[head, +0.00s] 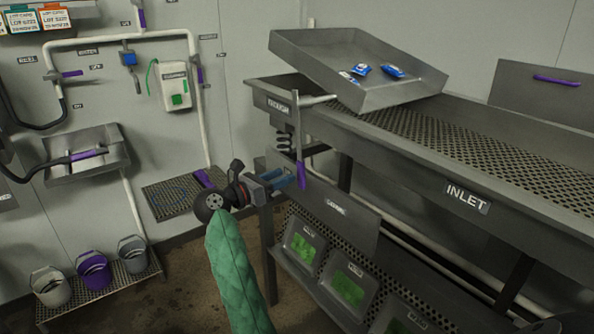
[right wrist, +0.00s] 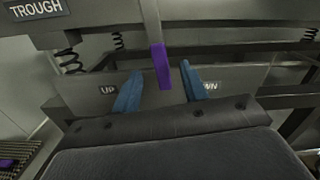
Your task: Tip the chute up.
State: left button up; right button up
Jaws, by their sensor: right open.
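A grey open tray (head: 330,82), perhaps the chute, rests tilted over the left end of the long perforated trough (head: 400,172). A lever with a purple handle (head: 301,176) hangs below the label that reads TROUGH. In the right wrist view the purple handle (right wrist: 160,66) points down between the labels UP (right wrist: 107,90) and a partly hidden one ending in WN (right wrist: 209,87). My right gripper (head: 288,178) is open, its blue fingers on either side of the handle in the wrist view. I cannot tell whether they touch it. My left gripper is out of view.
Springs (head: 283,143) sit under the trough's left end. Three buckets (head: 93,270) stand on a low rack at the left. A sink (head: 90,152) and pipes line the wall. The floor between is clear.

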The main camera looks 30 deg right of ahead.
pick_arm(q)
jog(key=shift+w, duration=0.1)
pick_arm(e)
jog(key=shift+a+f, duration=0.15)
jog(key=shift+f, duration=0.2)
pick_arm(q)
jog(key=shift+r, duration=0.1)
pick_arm(e)
jog(key=shift+d, duration=0.3)
pick_arm(q)
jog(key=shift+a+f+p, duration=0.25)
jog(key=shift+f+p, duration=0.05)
jog(key=shift+p, duration=0.1)
pick_arm(e)
jog(key=shift+w+d, duration=0.1)
jog(key=shift+d, duration=0.6)
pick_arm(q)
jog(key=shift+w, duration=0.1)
pick_arm(e)
jog(key=shift+d, duration=0.4)
jog(key=shift+d, duration=0.1)
